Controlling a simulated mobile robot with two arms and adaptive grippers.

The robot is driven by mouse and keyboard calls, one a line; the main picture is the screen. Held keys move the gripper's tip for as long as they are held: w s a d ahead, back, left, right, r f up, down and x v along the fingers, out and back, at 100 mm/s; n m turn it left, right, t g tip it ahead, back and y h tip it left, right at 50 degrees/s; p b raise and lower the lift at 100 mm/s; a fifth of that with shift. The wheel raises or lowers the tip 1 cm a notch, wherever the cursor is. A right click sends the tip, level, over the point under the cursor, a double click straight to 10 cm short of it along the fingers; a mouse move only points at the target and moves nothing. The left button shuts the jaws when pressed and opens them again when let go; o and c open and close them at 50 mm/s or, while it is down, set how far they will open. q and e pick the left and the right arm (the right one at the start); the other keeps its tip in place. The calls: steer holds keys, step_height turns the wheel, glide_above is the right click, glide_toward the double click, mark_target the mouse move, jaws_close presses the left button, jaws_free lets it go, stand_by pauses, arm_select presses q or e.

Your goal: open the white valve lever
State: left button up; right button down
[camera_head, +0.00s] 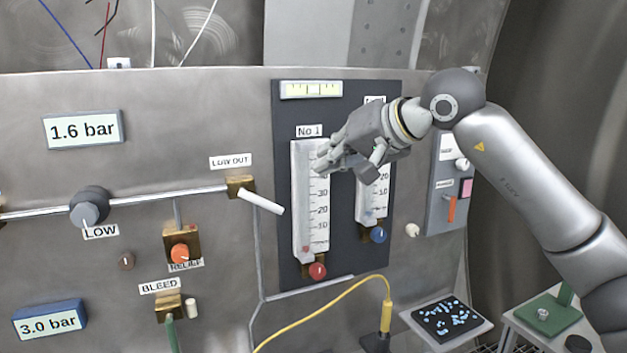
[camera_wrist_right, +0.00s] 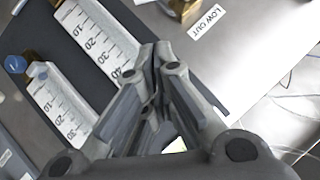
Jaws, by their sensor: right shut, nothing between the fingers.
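The white valve lever (camera_head: 261,201) sticks out from a brass valve body (camera_head: 240,186) under the "LOW OUT" label, at the end of a horizontal pipe. It slopes down to the right. My right gripper (camera_head: 322,163) is shut and empty, in front of the "No 1" flow gauge (camera_head: 310,215), up and to the right of the lever and apart from it. In the right wrist view the closed fingers (camera_wrist_right: 162,55) point towards the panel. There the brass valve body (camera_wrist_right: 183,8) shows at the top edge, beside the "LOW OUT" label (camera_wrist_right: 207,20). My left gripper is not in view.
A second gauge (camera_head: 372,200) stands right of the first, with a blue knob (camera_head: 377,235); a red knob (camera_head: 317,271) is under the first. A yellow cable (camera_head: 330,302) crosses below. Space around the lever's free end looks clear.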

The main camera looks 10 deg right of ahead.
mark_target(260, 200)
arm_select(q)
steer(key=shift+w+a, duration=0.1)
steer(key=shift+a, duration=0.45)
arm_select(e)
steer(key=shift+w+a, duration=0.3)
arm_select(q)
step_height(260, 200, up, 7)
steer(key=p, duration=0.6)
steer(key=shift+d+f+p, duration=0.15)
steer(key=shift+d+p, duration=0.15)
steer(key=shift+p, duration=0.1)
arm_select(e)
steer(key=s+f+x, duration=0.1)
steer(key=f+x, duration=0.1)
steer(key=x, duration=1)
steer(key=shift+s+a, duration=0.2)
steer(key=shift+a, duration=0.15)
steer(key=shift+f, duration=0.1)
